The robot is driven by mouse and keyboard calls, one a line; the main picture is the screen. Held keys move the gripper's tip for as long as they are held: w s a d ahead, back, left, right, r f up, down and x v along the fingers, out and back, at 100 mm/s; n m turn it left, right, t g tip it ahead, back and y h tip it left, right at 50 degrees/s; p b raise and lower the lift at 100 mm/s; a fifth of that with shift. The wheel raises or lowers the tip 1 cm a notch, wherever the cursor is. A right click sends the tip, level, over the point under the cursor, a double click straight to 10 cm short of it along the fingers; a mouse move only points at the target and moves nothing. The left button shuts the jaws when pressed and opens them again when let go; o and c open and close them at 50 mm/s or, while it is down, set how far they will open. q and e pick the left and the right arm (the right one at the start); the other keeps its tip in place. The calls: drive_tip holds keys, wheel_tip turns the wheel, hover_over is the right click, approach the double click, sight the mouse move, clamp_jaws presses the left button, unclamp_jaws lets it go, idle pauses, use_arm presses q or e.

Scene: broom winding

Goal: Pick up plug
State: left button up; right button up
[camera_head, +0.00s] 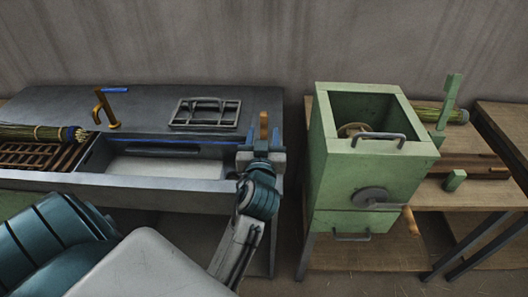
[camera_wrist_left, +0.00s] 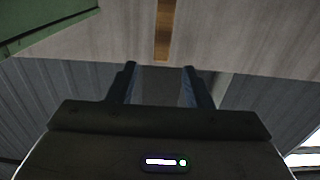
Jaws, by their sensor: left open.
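A wooden peg, which looks like the plug (camera_head: 263,125), stands upright near the right end of the grey workbench. In the left wrist view a brown wooden strip, likely the same plug (camera_wrist_left: 162,30), shows at the top, beyond the gap between the fingers. My left gripper (camera_head: 262,142) is at the bench's right end, just in front of the plug in the head view. Its two blue fingers are apart, and the gap between the fingertips (camera_wrist_left: 159,68) is empty in the wrist view. The plug's lower part is hidden by the gripper. My right gripper is not in view.
The grey bench (camera_head: 215,187) holds a broom bundle (camera_head: 35,132), an orange clamp (camera_head: 105,108) and a metal rack (camera_head: 205,112). A green box machine (camera_head: 350,185) with a crank stands to the right, across a narrow gap. A wall is behind.

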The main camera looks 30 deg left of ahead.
sight(264, 119)
use_arm(q)
drive_tip(key=p+x, duration=0.1)
drive_tip(key=x, duration=0.3)
drive_tip(key=shift+w+a, duration=0.3)
drive_tip(key=shift+w, duration=0.1)
drive_tip(key=p+x, duration=0.2)
drive_tip(key=x, duration=0.2)
drive_tip(key=shift+w+a+p, duration=0.15)
drive_tip(key=shift+a+p, duration=0.1)
drive_tip(key=shift+p, duration=0.1)
drive_tip(key=shift+w+a, duration=0.1)
drive_tip(key=shift+w, duration=0.05)
drive_tip(key=shift+c, duration=1)
clamp_jaws()
